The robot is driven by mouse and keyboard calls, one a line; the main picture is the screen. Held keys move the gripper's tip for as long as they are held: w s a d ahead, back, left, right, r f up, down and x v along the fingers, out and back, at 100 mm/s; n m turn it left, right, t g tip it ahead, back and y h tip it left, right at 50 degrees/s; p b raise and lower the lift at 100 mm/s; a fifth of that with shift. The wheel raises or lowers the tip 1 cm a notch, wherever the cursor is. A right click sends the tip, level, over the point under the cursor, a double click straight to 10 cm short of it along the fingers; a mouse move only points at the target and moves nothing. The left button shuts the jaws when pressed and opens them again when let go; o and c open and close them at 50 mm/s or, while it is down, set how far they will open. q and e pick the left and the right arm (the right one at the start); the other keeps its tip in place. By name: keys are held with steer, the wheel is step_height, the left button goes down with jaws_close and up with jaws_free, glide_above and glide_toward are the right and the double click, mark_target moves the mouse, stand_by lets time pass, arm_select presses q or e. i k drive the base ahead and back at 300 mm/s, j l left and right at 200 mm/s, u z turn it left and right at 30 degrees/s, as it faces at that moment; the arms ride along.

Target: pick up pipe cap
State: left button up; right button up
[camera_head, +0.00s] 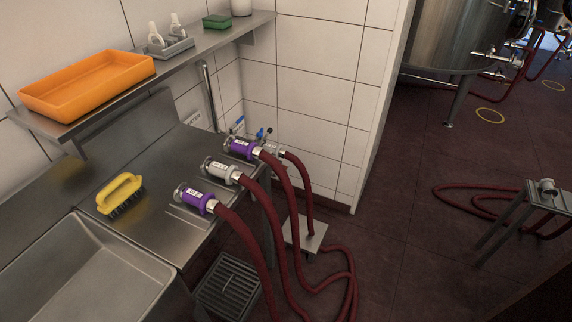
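I cannot make out a pipe cap for certain. A small grey metal fitting (547,187) sits on a little metal stand at the far right and may be a cap. Three hose couplings lie on the steel counter: a front purple one (197,200), a white one (222,171) and a rear purple one (243,147). Each has a metal end pointing left and a dark red hose running off to the right. Another grey coupling (273,149) is partly hidden behind the rear purple one. Neither of my grippers is in view.
A steel sink (150,268) and a yellow brush (121,194) are at left. The wall shelf (190,60) holds an orange tray (88,84), a grey caddy (171,48) and a green sponge (216,21). Red hoses (340,262) loop over the floor; a tank (450,35) stands behind.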

mark_target(288, 168)
steer(key=i+l+u, duration=0.3)
steer(key=i+l, duration=0.2)
steer(key=l, duration=0.15)
steer(key=i+l+u, duration=0.15)
steer(key=l, duration=0.25)
steer(key=i+l+u, duration=0.15)
steer(key=i+l, duration=0.15)
steer(key=i+l+u, duration=0.15)
steer(key=l, duration=0.35)
